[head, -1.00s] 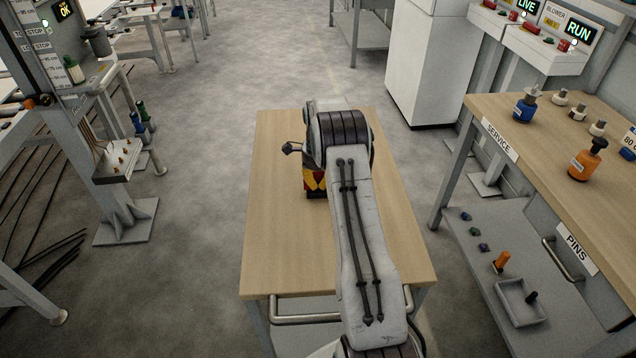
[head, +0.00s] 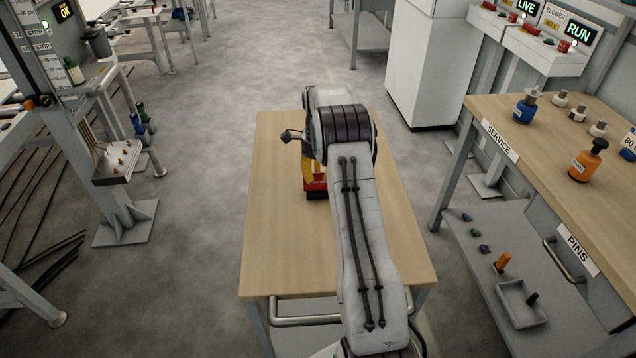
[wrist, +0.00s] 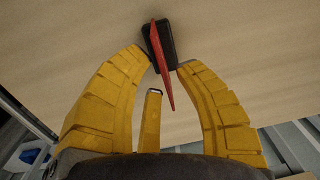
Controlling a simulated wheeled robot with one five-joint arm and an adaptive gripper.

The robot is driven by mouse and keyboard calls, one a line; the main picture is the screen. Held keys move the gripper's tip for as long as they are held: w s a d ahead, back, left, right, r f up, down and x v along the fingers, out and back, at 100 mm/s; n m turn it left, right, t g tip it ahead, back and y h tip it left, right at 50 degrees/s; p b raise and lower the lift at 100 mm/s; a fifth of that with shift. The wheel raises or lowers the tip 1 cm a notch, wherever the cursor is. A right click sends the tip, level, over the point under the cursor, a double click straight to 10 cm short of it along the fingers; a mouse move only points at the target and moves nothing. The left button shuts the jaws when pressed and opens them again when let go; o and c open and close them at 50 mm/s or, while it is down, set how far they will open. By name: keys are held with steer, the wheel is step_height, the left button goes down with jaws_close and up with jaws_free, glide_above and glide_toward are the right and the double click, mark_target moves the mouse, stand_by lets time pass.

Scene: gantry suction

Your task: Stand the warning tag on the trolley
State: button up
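The warning tag is a thin red plate on a black base. In the head view the warning tag (head: 315,187) stands on the wooden top of the trolley (head: 275,240), partly hidden by my gripper and arm. In the wrist view the red plate (wrist: 161,62) rises edge-on from its base, upright as far as I can tell. My gripper (wrist: 166,62) has yellow fingers spread on both sides of the plate, with gaps showing between them and it. In the head view my gripper (head: 308,173) is just above the tag, mostly hidden behind my wrist.
The rest of the trolley top is bare. A service bench (head: 560,150) with bottles stands at the right, with a lower shelf (head: 500,260) holding small parts. A grey post (head: 118,210) stands at the left. Open floor lies between.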

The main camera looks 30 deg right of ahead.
mark_target(318, 192)
step_height(318, 192, up, 8)
steer(key=s+a+r+n+t, duration=0.2)
steer(key=s+a+r+n, duration=0.9)
steer(key=a+r, duration=0.3)
steer(key=s+a+f+n, duration=0.1)
steer(key=s+a+n, duration=0.2)
steer(key=s, duration=0.4)
steer(key=s+a+f+n+t, duration=0.1)
steer(key=s+a+f+n, duration=0.1)
steer(key=s+a+n, duration=0.2)
steer(key=s+a+f+n, duration=0.1)
steer(key=s+a+n, duration=0.2)
steer(key=s+n, duration=0.3)
steer(key=shift+s+a+f, duration=0.15)
steer(key=shift+s+f, duration=0.15)
steer(key=shift+s, duration=1.9)
steer(key=shift+a, duration=0.1)
